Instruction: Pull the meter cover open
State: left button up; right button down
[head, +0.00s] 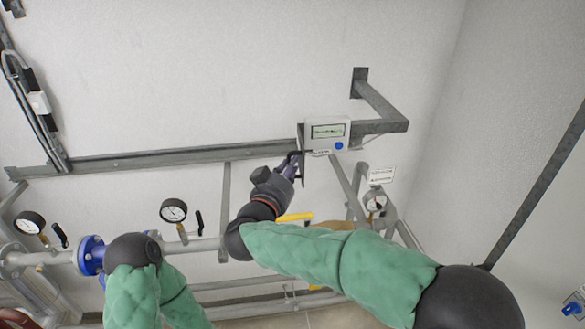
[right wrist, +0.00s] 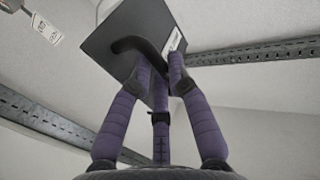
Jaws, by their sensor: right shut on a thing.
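The meter (head: 327,132) is a pale box on the wall bracket, with a greenish display and a blue button, both in plain sight. Its dark grey cover (head: 302,168) shows almost edge-on at the meter's left side, standing out from the face. My right gripper (head: 293,162) is at the cover's left side, shut on its black handle. In the right wrist view the cover (right wrist: 118,30) is a dark flat plate, and the purple fingers (right wrist: 160,68) close around the bent black handle (right wrist: 129,44). My left gripper is not visible; only part of the left arm shows.
A grey wall rail (head: 180,158) runs left of the meter, and a steel bracket (head: 385,110) stands to its right. Pipes, a gauge (head: 173,211) and a yellow lever (head: 295,217) lie below. The wall above the meter is clear.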

jog(key=shift+r, duration=0.2)
jog(key=c, duration=1.2)
grip_release()
jog(key=shift+f, duration=0.1)
jog(key=shift+o, duration=0.2)
jog(key=v, duration=1.2)
jog(key=shift+w, duration=0.1)
jog(key=shift+f, duration=0.1)
